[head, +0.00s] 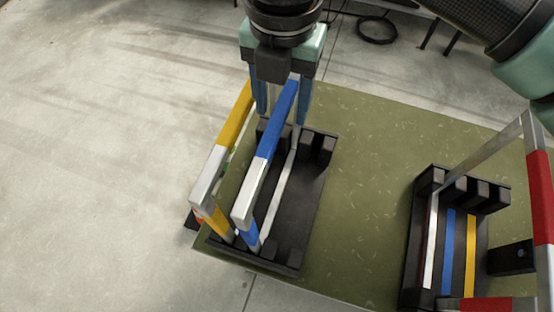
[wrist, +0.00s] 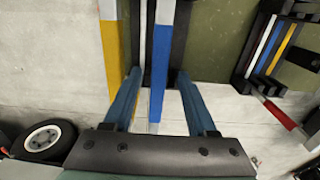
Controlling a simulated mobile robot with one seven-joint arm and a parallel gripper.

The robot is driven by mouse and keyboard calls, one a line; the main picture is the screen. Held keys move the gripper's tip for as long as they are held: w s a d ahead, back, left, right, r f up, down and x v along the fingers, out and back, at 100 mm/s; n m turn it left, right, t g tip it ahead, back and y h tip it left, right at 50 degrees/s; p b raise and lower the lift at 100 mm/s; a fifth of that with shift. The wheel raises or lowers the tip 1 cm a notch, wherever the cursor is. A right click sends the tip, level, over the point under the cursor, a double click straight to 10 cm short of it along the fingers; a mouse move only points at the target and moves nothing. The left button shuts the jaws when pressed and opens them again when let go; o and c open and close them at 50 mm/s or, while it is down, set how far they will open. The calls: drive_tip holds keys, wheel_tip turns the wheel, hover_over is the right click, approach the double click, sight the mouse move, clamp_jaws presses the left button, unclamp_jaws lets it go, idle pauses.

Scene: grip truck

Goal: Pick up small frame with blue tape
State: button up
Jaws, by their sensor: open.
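The small frame with blue tape (head: 268,143) stands upright in the black slotted rack, its top bar grey and blue. In the wrist view its blue bar (wrist: 157,90) runs between my fingers. My gripper (head: 282,108) is open above the far end of this rack, with one finger on each side of the blue bar. I see a gap on both sides in the wrist view (wrist: 158,76). The gripper body hides the far end of the bar.
A frame with yellow tape (head: 236,115) stands close to the left of the blue one. The black rack (head: 314,200) sits on a green deck (head: 375,150). A second rack (head: 408,255) with a red-taped frame (head: 540,190) is at the right. A wheel (wrist: 42,140) shows in the wrist view.

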wheel_tip(320, 180, down, 7)
drive_tip(key=p, duration=0.1)
drive_tip(key=shift+s+a+r, duration=0.2)
drive_tip(key=shift+s, duration=0.2)
clamp_jaws()
idle(1.4)
